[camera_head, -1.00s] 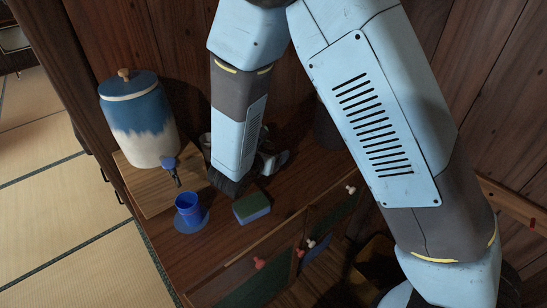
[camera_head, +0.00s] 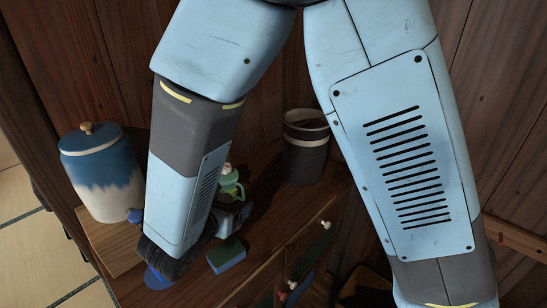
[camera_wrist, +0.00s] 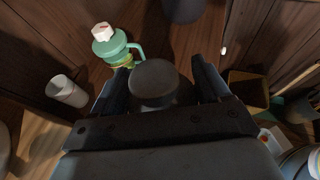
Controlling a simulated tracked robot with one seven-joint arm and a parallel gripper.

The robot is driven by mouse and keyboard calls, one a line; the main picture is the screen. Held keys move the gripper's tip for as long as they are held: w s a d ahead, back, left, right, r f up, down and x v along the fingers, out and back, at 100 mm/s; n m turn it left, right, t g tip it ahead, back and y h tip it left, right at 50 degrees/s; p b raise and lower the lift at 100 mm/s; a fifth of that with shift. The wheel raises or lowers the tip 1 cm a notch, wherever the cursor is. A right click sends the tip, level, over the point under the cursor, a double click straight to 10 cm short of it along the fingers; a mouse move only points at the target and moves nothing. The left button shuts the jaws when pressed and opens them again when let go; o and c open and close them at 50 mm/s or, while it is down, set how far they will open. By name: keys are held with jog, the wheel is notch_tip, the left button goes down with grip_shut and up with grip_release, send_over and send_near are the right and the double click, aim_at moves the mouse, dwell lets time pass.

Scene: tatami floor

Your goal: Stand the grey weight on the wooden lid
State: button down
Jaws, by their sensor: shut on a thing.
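The grey weight (camera_wrist: 154,82), a dark round piece seen from above, sits between the two fingers of my gripper (camera_wrist: 161,72) in the wrist view. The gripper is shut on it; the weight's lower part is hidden. In the head view my forearm covers most of the gripper, whose dark end shows beside the green jug, and I cannot make out the weight. A dark round canister (camera_head: 305,155) stands at the back of the cabinet top, with a brown surface inside its pale rim (camera_head: 306,115); I cannot tell whether this is the wooden lid.
A green jug with a white cap (camera_wrist: 115,45) and a white cup (camera_wrist: 66,92) stand close to my gripper. A blue-and-white crock (camera_head: 102,175) stands at left on a wooden board. A sponge (camera_head: 226,256) lies near the cabinet's front edge, above knobbed drawers.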

jog(key=w+d+r+m+g+h, duration=0.2)
jog(key=w+d+r+m+h, duration=0.3)
jog(key=w+d+r, duration=0.55)
jog(key=w+d+r+m+g+h, duration=0.3)
jog(key=w+d+r+m+g, duration=0.15)
jog(key=w+d+r, duration=0.7)
jog(key=shift+n, duration=0.25)
jog(key=w+f, duration=0.3)
jog(key=w, duration=0.1)
jog(key=w+f, duration=0.3)
jog(key=w, duration=0.1)
jog(key=w+f, duration=0.4)
jog(key=shift+w, duration=0.25)
jog(key=shift+f, duration=1.25)
jog(key=shift+f+g, duration=0.25)
jog(key=shift+c, duration=1.2)
grip_release()
jog(key=shift+f, duration=0.1)
